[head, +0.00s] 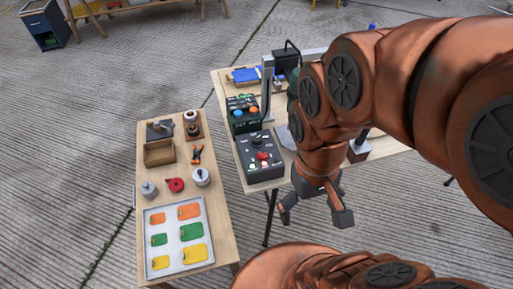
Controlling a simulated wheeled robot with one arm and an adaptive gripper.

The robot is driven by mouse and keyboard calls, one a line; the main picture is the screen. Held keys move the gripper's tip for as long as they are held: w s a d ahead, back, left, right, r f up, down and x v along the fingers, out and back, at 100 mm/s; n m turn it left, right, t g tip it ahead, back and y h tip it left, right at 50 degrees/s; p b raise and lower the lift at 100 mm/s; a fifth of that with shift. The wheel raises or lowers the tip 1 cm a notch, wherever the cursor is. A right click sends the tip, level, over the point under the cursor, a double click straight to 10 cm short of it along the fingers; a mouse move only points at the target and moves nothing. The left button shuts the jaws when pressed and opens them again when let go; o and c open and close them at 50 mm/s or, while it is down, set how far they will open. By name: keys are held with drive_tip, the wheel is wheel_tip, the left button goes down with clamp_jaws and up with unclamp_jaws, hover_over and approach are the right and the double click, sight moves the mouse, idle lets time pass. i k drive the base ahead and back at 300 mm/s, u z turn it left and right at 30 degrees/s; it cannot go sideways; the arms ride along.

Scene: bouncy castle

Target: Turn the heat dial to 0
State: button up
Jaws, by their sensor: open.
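Two dark control boxes stand at the left end of the right-hand table. The nearer box (262,174) has a red knob (262,156) and smaller black controls on its top. I cannot tell which knob is the heat dial; labels and dial positions are too small to read. My gripper (314,213) is open and empty, pointing down, in front of and to the right of the nearer box, apart from it.
A long wooden table (222,225) on the left holds a tray (150,226) of coloured pieces, a wooden box (159,153) and small parts. Behind the control boxes are a grey upright post (267,88) and a blue item (246,74). My arm hides much of the right-hand table.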

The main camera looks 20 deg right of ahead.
sight(256, 142)
drive_tip(key=u, duration=2.2)
drive_tip(key=k, duration=0.9)
drive_tip(key=z, duration=0.9)
drive_tip(key=i, duration=0.5)
drive_tip(key=u, duration=0.05)
